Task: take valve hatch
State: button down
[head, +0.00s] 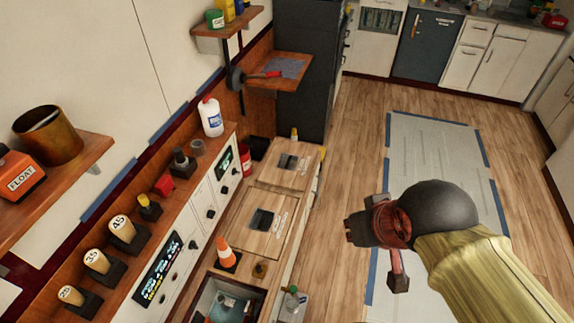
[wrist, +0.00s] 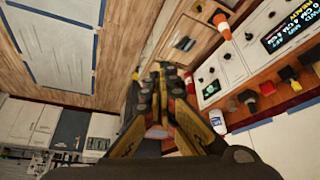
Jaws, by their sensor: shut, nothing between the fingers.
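Two square wooden hatch lids with dark recessed grips lie in the low wooden counter: a nearer lid (head: 250,236) and a farther lid (head: 300,154). Both carry small labels that I cannot read, so I cannot tell which is the valve hatch. The nearer one has an orange cone close to its front edge. My gripper (head: 350,230) is to the right of the counter, above the floor, apart from both lids. In the wrist view its fingers (wrist: 157,72) are together and empty, with part of the wooden counter top beyond them.
An orange-and-white cone (head: 227,256) stands on the counter beside an open compartment (head: 208,292). A control panel (head: 165,265) and a shelf with numbered handles (head: 122,229) run along the left.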

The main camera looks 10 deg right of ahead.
aim_at(287, 164)
jog(key=l+u, duration=0.15)
jog(key=l, duration=0.95)
jog(key=i+l+u, duration=0.1)
jog(key=i+l, duration=0.15)
jog(key=i+l+u, duration=0.15)
jog(key=l, duration=0.35)
jog(key=i+l+u, duration=0.1)
jog(key=i+l, duration=0.15)
jog(key=l, duration=0.15)
jog(key=i+l+u, duration=0.1)
jog(key=l, duration=0.3)
jog(key=i+u, duration=0.35)
jog(key=i, duration=0.7)
jog(key=i+j, duration=0.15)
jog(key=i+u, duration=0.05)
jog(key=i, duration=0.05)
